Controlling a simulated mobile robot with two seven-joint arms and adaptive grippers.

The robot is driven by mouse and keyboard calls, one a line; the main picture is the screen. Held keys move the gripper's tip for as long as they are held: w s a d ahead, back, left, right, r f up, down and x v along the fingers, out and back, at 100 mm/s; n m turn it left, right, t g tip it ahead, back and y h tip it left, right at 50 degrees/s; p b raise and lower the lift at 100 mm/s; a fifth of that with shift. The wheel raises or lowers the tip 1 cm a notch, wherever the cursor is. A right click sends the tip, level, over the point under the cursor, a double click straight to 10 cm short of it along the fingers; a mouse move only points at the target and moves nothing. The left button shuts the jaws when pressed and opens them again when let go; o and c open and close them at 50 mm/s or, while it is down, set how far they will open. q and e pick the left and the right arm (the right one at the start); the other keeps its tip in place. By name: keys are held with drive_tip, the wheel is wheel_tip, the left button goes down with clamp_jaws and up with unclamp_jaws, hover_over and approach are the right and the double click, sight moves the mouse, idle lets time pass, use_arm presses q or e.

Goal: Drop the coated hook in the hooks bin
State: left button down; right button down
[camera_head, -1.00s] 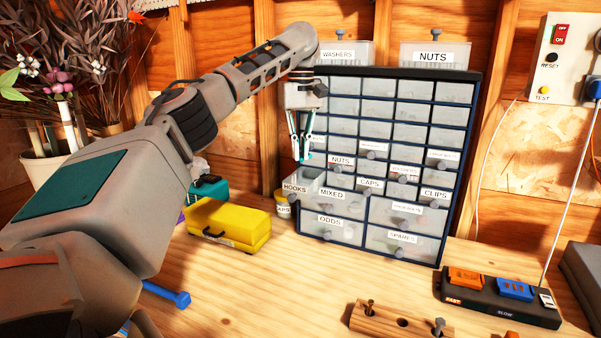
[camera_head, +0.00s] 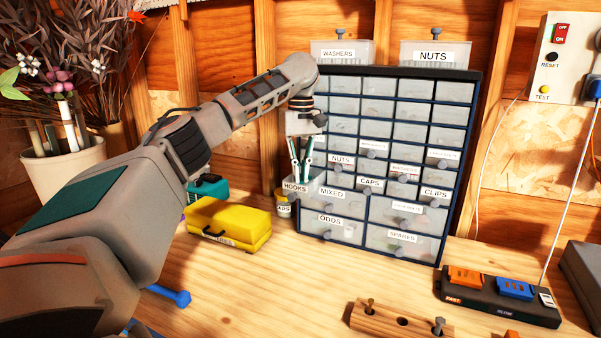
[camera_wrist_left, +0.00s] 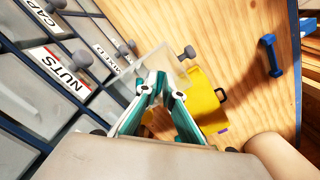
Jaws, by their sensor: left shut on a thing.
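The hooks bin (camera_head: 295,188) is a translucent drawer labelled HOOKS, pulled out at the left side of the cabinet. In the left wrist view its clear wall (camera_wrist_left: 152,62) shows just beyond the fingers. My left gripper (camera_head: 299,178) points down at the bin, its fingertips at or inside the open top; I cannot tell how deep. In the wrist view the teal fingers (camera_wrist_left: 163,88) are shut on the coated hook. The hook itself is too small or too hidden to make out. My right gripper is not in view.
The drawer cabinet (camera_head: 373,213) stands right of and behind the bin.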

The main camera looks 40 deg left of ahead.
use_arm(q)
drive_tip(key=shift+f, duration=0.45)
drive_tip(key=shift+f, duration=0.15)
drive_tip(key=c, duration=2.2)
unclamp_jaws()
wheel_tip(320, 180, up, 13)
drive_tip(key=shift+r, duration=0.15)
